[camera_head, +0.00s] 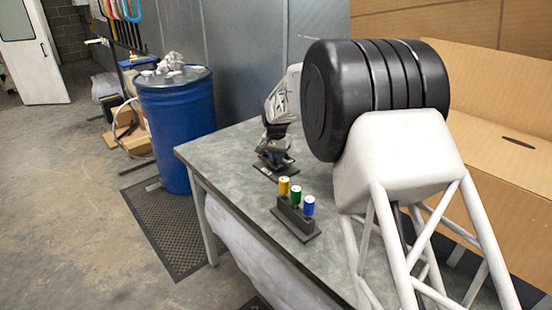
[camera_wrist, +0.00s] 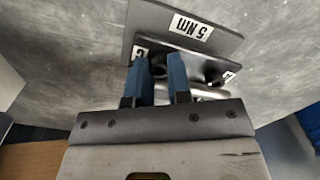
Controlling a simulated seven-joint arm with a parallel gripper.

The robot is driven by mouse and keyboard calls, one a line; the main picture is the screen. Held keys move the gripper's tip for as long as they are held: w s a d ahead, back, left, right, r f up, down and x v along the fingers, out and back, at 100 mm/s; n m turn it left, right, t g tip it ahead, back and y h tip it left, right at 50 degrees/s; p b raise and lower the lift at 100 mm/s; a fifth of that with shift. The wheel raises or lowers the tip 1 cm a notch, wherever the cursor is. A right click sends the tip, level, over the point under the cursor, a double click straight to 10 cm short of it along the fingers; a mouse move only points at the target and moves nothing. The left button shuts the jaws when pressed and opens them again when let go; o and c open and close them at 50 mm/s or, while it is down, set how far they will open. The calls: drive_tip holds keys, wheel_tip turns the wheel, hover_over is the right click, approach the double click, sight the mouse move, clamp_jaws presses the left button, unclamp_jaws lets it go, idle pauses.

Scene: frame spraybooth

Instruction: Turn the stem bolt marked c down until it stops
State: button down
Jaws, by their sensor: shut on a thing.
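In the wrist view a dark plate (camera_wrist: 225,45) on the grey table carries a "5 Nm" label. A small white label marked c (camera_wrist: 140,52) sits on the part below it. My gripper (camera_wrist: 165,68) has its two blue fingers shut on a dark round stem bolt (camera_wrist: 157,62) beside that label. The fingers hide most of the bolt, so its height is hard to tell. A second dark bolt (camera_wrist: 213,77) stands to the right, beside another small label (camera_wrist: 229,75). In the head view my gripper (camera_head: 273,155) is down at the dark plate (camera_head: 262,170), where the bolts are too small to make out.
A black holder (camera_head: 296,222) with yellow, green and blue-topped cylinders stands on the table (camera_head: 232,160), nearer the head camera. A blue drum (camera_head: 180,120) stands left of the table. A cardboard box (camera_head: 490,110) is at the right. Bare tabletop lies around the plate.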

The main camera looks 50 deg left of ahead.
drive_tip(key=c, duration=1.1)
unclamp_jaws()
drive_tip(key=shift+o, duration=0.2)
drive_tip(key=shift+r, duration=0.1)
drive_tip(key=shift+r, duration=3.75)
drive_tip(key=shift+r, duration=0.1)
